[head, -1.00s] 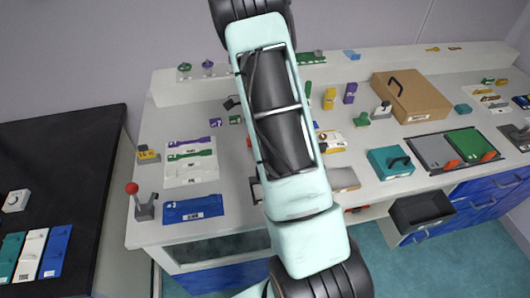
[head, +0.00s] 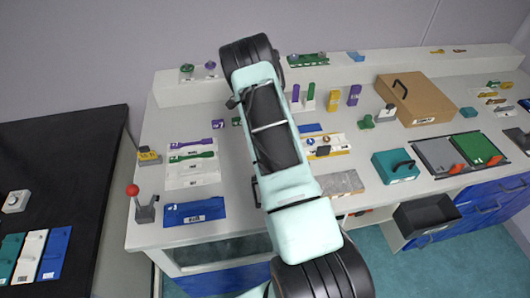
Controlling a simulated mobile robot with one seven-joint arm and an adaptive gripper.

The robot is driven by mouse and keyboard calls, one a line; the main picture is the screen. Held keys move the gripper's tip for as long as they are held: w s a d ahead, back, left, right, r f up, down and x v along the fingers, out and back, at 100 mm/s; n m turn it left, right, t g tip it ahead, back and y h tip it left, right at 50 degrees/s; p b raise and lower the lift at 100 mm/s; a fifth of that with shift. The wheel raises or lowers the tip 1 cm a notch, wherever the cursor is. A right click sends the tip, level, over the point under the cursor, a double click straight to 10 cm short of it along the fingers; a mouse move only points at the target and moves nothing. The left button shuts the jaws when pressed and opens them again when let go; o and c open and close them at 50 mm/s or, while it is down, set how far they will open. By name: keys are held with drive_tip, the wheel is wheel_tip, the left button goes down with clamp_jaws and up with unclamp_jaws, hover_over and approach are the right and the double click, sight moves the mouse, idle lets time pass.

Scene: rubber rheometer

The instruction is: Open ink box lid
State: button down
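No label that names an ink box is readable. Two closed boxes with black handles stand on the right part of the bench: a large brown box (head: 425,103) toward the back and a smaller teal box (head: 393,174) nearer the front edge. I cannot tell which, if either, is the ink box. My pale green arm crosses the middle of the head view, left of both boxes. My gripper cannot be made out; dark parts show at the arm's left edge, but I cannot tell whether they belong to it.
A grey panel (head: 434,153) and a green panel (head: 474,147) with orange handles lie right of the teal box. An open dark drawer (head: 428,216) sticks out below. A red-knobbed lever (head: 133,191) and a blue tray (head: 180,214) are at left. Small coloured parts crowd the middle.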

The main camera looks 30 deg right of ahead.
idle(0.3)
drive_tip(key=c, duration=2)
unclamp_jaws()
drive_tip(key=shift+c, duration=0.2)
drive_tip(key=shift+s+r, duration=0.1)
